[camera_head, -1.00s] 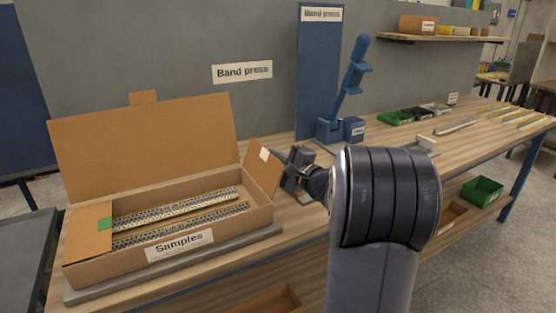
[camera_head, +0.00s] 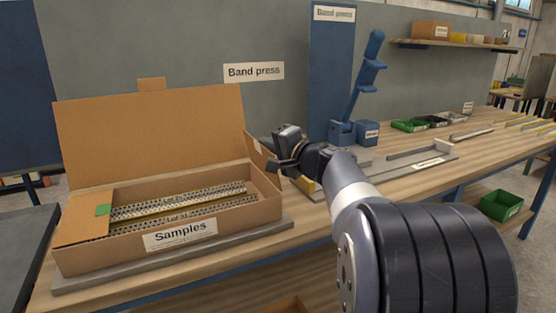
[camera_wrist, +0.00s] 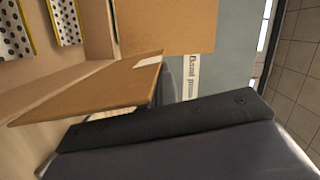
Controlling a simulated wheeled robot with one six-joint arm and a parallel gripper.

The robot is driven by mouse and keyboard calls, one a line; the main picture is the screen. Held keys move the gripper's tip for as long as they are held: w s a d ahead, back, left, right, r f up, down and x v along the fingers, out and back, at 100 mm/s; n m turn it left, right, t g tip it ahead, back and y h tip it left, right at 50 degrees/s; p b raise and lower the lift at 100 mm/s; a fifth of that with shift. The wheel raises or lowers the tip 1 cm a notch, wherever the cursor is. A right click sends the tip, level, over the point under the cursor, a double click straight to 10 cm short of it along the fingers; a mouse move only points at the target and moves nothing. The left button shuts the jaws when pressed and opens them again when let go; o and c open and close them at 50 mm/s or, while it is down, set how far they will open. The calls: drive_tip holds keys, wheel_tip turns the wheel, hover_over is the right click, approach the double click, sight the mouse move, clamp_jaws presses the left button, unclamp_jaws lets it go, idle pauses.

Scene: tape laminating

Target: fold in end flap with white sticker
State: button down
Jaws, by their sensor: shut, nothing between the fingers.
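The open cardboard box marked "Samples" (camera_head: 235,215) stands on the bench with its big lid (camera_head: 150,135) raised at the back. Its right end flap (camera_head: 262,160) stands up at the right end, bearing a white sticker (camera_head: 257,146). In the wrist view the flap (camera_wrist: 85,92) and its sticker (camera_wrist: 149,60) show close in front of me. My gripper (camera_head: 277,163) is shut and empty, at the outer side of this flap; I cannot tell whether it touches. The left end flap (camera_head: 80,225), with a green sticker (camera_head: 103,210), lies folded in.
Perforated strips (camera_head: 180,207) lie in the box. A grey board (camera_head: 85,284) lies under it. The blue band press (camera_head: 343,132) stands behind and right of my gripper. A flat fixture (camera_head: 430,160) and small green trays (camera_head: 410,125) lie further right on the bench.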

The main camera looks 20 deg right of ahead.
sight(256, 150)
drive_tip(key=a+n+b, duration=0.1)
drive_tip(key=b, duration=0.1)
drive_tip(key=a+f+n+b, duration=0.1)
drive_tip(key=a+n, duration=0.1)
drive_tip(key=shift+a+g+h+b, duration=0.15)
drive_tip(key=shift+g+h+b, duration=0.15)
drive_tip(key=shift+b, duration=0.05)
drive_tip(key=a+f+n+b, duration=0.1)
drive_tip(key=n, duration=0.1)
drive_tip(key=a+f+n+h+b, duration=0.1)
drive_tip(key=a, duration=0.1)
drive_tip(key=a+n+b, duration=0.1)
drive_tip(key=n+b, duration=0.1)
drive_tip(key=shift+s+a+f+n+g+h, duration=0.1)
drive_tip(key=shift+a+f+n+g+h, duration=0.1)
drive_tip(key=shift+f+n+g+h, duration=0.15)
drive_tip(key=shift+a+f+n+h+b, duration=0.25)
drive_tip(key=shift+f+n+b, duration=0.05)
drive_tip(key=shift+f+n, duration=0.2)
drive_tip(key=shift+a+f+n+h+b, duration=0.2)
drive_tip(key=shift+a+f+n+b, duration=0.1)
drive_tip(key=shift+f+n, duration=0.15)
drive_tip(key=shift+a+f+n+b, duration=0.15)
drive_tip(key=shift+f+n+b, duration=0.15)
drive_tip(key=shift+f+n, duration=0.2)
drive_tip(key=shift+a+f+h+b, duration=0.15)
drive_tip(key=shift+f+h+b, duration=0.2)
drive_tip(key=shift+f, duration=0.15)
